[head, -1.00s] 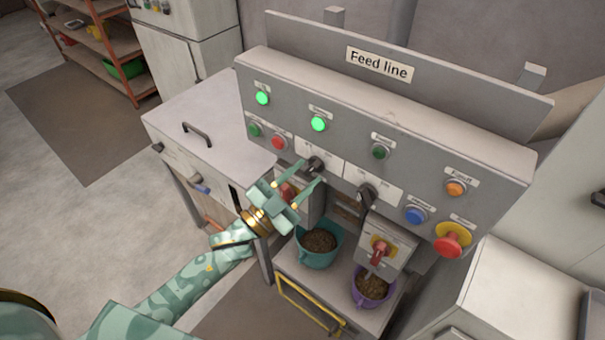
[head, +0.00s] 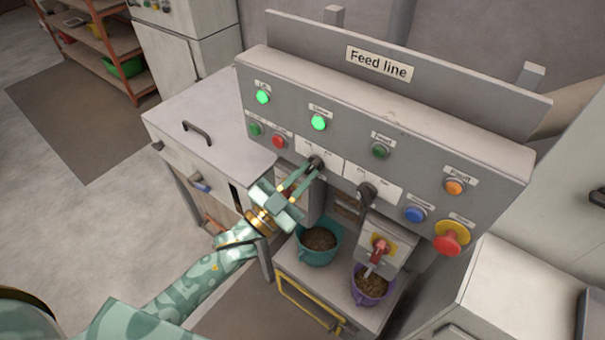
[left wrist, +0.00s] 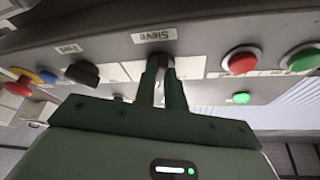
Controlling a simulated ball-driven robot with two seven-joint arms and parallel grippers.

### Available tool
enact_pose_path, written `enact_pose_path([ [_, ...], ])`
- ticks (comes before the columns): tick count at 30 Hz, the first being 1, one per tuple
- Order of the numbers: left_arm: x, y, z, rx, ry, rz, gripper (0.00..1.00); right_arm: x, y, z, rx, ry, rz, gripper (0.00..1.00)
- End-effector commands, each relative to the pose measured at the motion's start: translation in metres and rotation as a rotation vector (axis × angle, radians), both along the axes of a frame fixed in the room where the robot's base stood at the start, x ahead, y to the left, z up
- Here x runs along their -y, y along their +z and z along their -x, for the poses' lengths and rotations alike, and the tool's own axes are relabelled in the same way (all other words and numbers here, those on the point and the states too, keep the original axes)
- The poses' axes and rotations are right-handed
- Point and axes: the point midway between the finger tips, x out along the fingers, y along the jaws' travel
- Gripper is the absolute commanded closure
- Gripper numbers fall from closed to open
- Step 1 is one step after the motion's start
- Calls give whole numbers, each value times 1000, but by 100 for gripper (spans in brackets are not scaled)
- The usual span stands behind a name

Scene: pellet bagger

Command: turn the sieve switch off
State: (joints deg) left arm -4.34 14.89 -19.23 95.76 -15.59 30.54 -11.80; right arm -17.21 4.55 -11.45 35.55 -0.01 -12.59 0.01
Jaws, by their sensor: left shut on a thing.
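The sieve switch (head: 316,162) is a dark rotary knob on the grey Feed line panel (head: 420,150). The left wrist view shows the Sieve label (left wrist: 153,35) beside the knob. My left gripper (head: 311,173) is shut on the knob, with one green finger on each side of it; in the left wrist view the fingers (left wrist: 161,80) largely hide the knob. A green lamp (head: 319,123) above this switch is lit. The knob's exact angle is hard to read behind the fingers. My right gripper is not in view.
A second dark rotary knob (head: 367,191) sits to the right. Green (head: 255,129) and red (head: 279,141) buttons are left of the sieve switch; a red emergency button (head: 449,240) is far right. A teal cup (head: 318,256) and a purple cup (head: 370,298) with pellets stand below.

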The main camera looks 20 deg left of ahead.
Motion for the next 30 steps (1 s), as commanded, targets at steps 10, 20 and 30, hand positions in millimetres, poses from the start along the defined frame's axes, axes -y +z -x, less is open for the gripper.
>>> enact_pose_path([
  [10,3,0,2,-103,2,277,100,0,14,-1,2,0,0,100],
  [20,7,1,3,-208,1,566,100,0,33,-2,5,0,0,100],
  [30,9,2,4,-287,1,789,100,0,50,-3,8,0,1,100],
])
